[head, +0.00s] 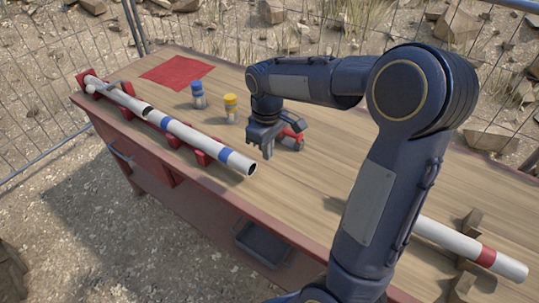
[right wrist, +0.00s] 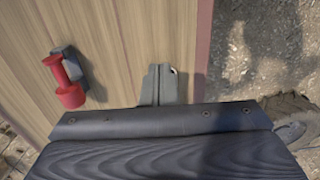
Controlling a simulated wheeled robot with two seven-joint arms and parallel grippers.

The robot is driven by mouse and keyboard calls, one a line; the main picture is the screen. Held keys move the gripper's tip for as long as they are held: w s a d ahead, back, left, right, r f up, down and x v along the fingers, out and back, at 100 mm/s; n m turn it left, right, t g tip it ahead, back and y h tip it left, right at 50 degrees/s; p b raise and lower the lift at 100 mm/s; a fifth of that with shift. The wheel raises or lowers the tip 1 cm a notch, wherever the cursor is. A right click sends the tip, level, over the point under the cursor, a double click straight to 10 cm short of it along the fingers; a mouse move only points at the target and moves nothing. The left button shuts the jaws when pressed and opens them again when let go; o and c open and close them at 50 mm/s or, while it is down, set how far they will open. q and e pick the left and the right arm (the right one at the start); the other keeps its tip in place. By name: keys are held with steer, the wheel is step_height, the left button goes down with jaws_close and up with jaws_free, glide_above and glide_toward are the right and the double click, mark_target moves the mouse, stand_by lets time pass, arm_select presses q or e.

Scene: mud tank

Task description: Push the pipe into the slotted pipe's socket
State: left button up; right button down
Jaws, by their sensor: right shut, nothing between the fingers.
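A white pipe with blue bands (head: 195,140) lies in red cradles along the table's left edge, its open end towards me. Behind it, roughly in line, lies another white pipe with a blue band (head: 105,89). A dark opening shows where the two meet; I cannot tell whether one sits inside the other, or make out the slot. My right gripper (head: 263,151) is shut and empty, pointing down to the right of the near pipe's open end, apart from it. Its closed fingers show in the right wrist view (right wrist: 158,86). My left gripper is not in view.
A blue-capped bottle (head: 199,98) and a yellow-capped bottle (head: 231,107) stand near a red cloth (head: 178,72). A red-and-grey tool (head: 293,137) lies beside my right gripper. A red-banded pipe (head: 450,238) rests on wooden supports at right. A grey tray (head: 262,243) is below the table's edge.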

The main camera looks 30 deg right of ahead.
step_height(320, 180, down, 8)
steer(key=shift+s+r, duration=0.1)
steer(key=shift+r, duration=0.15)
steer(key=w, duration=0.2)
steer(key=w+a, duration=0.1)
steer(key=shift+a+f+p, duration=0.1)
steer(key=shift+f+p, duration=0.2)
steer(key=shift+p, duration=0.05)
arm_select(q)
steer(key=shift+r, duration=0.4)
arm_select(e)
steer(key=shift+w+a, duration=0.2)
steer(key=shift+w, duration=0.25)
